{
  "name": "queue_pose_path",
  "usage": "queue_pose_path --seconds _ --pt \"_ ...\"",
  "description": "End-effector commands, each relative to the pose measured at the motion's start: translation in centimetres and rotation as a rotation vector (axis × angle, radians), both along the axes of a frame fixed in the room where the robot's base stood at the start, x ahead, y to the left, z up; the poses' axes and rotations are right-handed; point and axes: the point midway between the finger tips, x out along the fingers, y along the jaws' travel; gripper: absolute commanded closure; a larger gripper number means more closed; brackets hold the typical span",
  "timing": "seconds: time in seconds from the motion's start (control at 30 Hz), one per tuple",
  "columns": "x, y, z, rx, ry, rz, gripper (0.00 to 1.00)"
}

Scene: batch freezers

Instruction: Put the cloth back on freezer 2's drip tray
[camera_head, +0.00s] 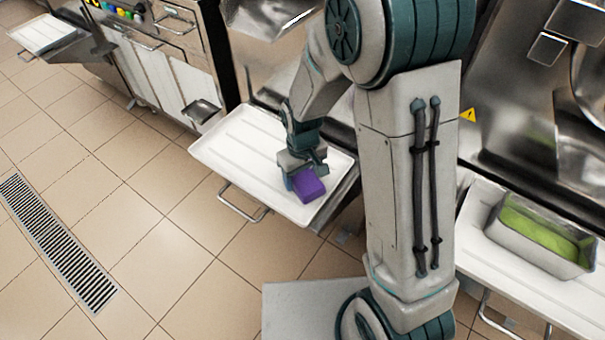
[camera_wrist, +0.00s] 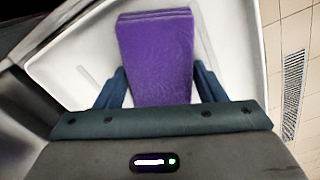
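The purple cloth (camera_head: 309,187) is a folded, block-like bundle over the near right part of a white drip tray (camera_head: 228,152). My gripper (camera_head: 305,173) is low over this tray, with a finger on each side of the cloth. In the wrist view the cloth (camera_wrist: 156,55) fills the space between the fingertips (camera_wrist: 160,68), which appear to press on both its sides. The white tray (camera_wrist: 80,45) shows beneath it. I cannot tell whether the cloth touches the tray. No freezer number is readable.
Another white tray (camera_head: 515,285) at the right holds a metal pan (camera_head: 540,234) with green contents. A further tray (camera_head: 42,33) is at the far left. Open tiled floor with a drain grate (camera_head: 58,243) lies left of the middle tray. Freezer fronts stand behind the trays.

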Motion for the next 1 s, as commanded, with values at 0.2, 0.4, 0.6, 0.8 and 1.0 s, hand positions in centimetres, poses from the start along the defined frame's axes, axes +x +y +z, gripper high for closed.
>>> queue_pose_path --seconds 0.2,0.4,0.6,0.8,1.0 --pt "0.0 0.0 0.0 0.000 0.000 0.000 0.17" --pt "0.0 0.0 0.4 0.000 0.000 0.000 0.17" --pt "0.1 0.0 3.5 0.002 -0.005 0.000 0.17" --pt "0.1 0.0 8.0 0.002 -0.005 0.000 0.17" --pt "0.1 0.0 11.2 0.001 -0.003 0.000 0.17"
